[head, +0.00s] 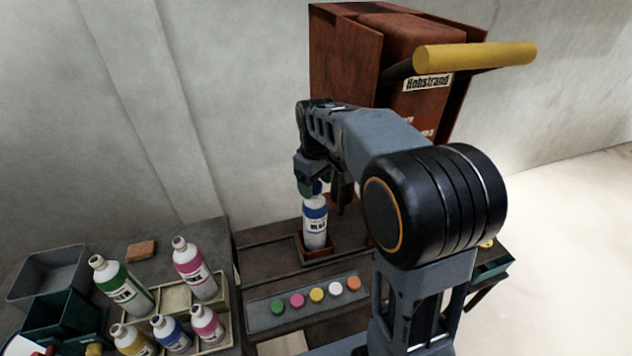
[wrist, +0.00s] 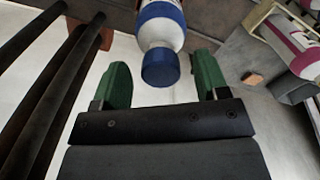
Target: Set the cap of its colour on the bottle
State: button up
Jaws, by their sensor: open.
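The white bottle (head: 315,232) with a blue band and a "BLUE" label stands upright in a small reddish-brown holder (head: 316,250) below my gripper (head: 316,187). In the wrist view, a blue cap (wrist: 160,68) sits on the neck of the bottle (wrist: 160,32). My gripper (wrist: 163,77) is open, its green fingers on either side of the cap with gaps between, so it holds nothing. In the head view the cap is partly hidden by the fingers.
A grey tray (head: 262,312) in front of the holder carries green, pink, yellow, white and orange caps. At left, several bottles stand in a cream crate (head: 176,297), beside a grey bin (head: 48,274). A red-brown machine (head: 343,50) with a yellow bar rises behind.

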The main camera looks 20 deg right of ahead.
notch_tip(320, 180, up, 14)
dwell(0.6)
jog(key=shift+f, duration=0.1)
dwell(0.4)
notch_tip(320, 180, down, 7)
jog(key=s+m+t, duration=0.2)
jog(key=m, duration=0.2)
jog(key=s+f+m+t, duration=0.1)
jog(key=s+f, duration=0.2)
jog(key=s, duration=0.4)
jog(key=s+f+m+t, duration=0.1)
jog(key=s+f, duration=0.2)
jog(key=s, duration=0.4)
jog(key=shift+s+f, duration=0.3)
